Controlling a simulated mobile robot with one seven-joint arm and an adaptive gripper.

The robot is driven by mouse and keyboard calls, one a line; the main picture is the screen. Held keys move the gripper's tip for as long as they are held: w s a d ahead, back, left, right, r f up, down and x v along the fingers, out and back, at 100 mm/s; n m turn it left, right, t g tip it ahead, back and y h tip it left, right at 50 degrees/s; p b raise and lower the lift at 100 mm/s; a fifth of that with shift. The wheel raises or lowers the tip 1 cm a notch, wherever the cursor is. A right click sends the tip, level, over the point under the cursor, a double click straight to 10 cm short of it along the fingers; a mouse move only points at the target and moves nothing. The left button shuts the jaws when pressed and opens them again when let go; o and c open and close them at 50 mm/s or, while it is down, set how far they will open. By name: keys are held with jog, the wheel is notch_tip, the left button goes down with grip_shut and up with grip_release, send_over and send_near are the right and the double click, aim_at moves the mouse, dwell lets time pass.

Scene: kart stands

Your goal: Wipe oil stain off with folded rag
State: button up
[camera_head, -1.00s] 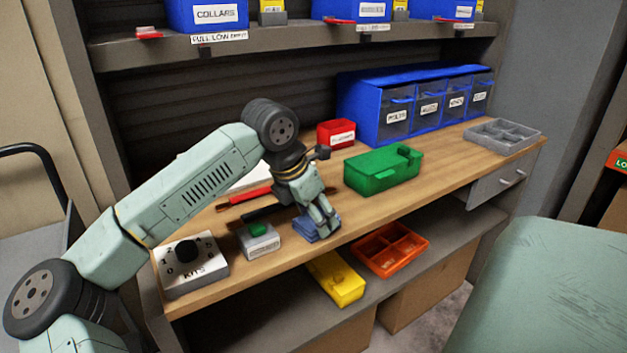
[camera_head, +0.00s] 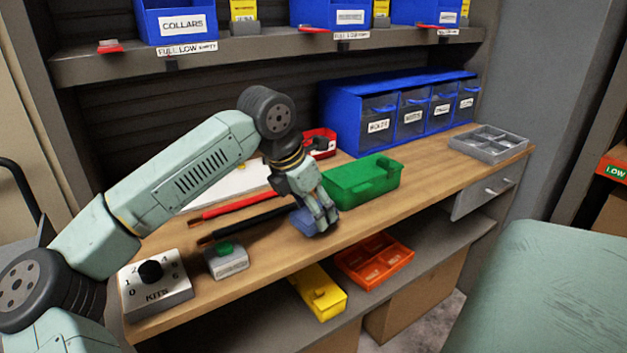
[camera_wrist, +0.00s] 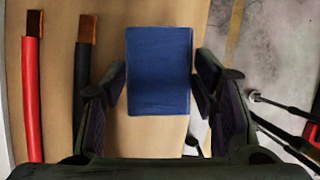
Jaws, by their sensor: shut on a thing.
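The folded rag is a blue block of cloth (camera_head: 303,221), low over the wooden bench near its front edge. In the wrist view the rag (camera_wrist: 159,70) lies between the two fingers, its flat face toward the camera. My gripper (camera_head: 322,220) is shut on it, pointing down, just in front of the green box. It also shows in the wrist view (camera_wrist: 158,92). I cannot tell whether the rag touches the bench top. No oil stain can be made out; the rag and fingers hide the wood under them.
The green box (camera_head: 360,183) stands close behind my gripper. A red cable (camera_head: 235,205) and a black cable (camera_head: 245,222) lie to its left, with a green-button box (camera_head: 226,262) and a dial box (camera_head: 155,285). Yellow (camera_head: 318,292) and orange (camera_head: 375,262) bins sit below the front edge.

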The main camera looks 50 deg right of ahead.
jog(key=shift+r+p, duration=1.15)
jog(key=shift+r, duration=1.15)
